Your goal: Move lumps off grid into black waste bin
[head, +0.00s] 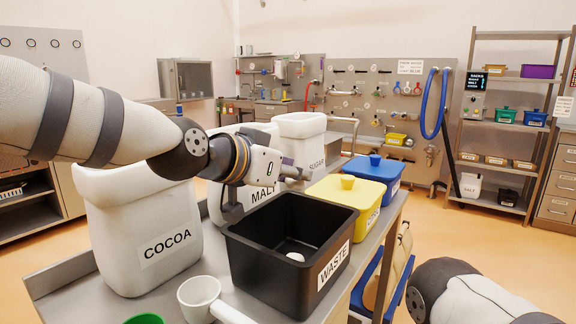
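The black waste bin (262,268), labelled WASTE, stands open on the metal bench in the middle of the head view. A small whitish lump (296,257) lies inside on its floor. My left arm comes in from the left, and its gripper (297,173) is above the far side of the bin, in front of the white MALT container (229,205). The fingers are seen side-on and small, so I cannot tell whether they are open or shut. My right arm shows at the bottom right, with its gripper outside the picture. No grid is visible.
White COCOA (150,225) and SUGAR (302,130) containers stand on the bench (75,290). Yellow (347,192) and blue (374,172) lidded boxes stand beyond the bin. A white handled scoop (199,292) and a green object (145,319) are at the front.

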